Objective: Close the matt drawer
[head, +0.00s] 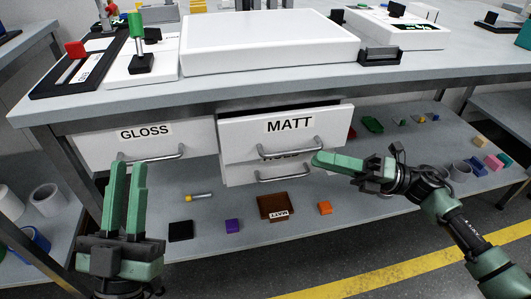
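The matt drawer (265,128) is a white drawer front labelled MATT under the worktop. It is pulled out a little, standing forward of the gloss drawer front (100,150). Its bar handle (270,149) runs along its lower part. My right gripper (318,160) is at the right end of this handle, close to the drawer front; whether it touches is unclear, and its finger gap is hidden. My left gripper (128,166) is open and empty, pointing up, below and in front of the gloss drawer.
Another drawer (240,175) with its own handle lies under the matt drawer, its label mostly covered. The lower shelf holds a brown tray (272,208), a purple block (232,226), an orange block (324,208) and other small items. A white light panel (268,45) sits on the worktop.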

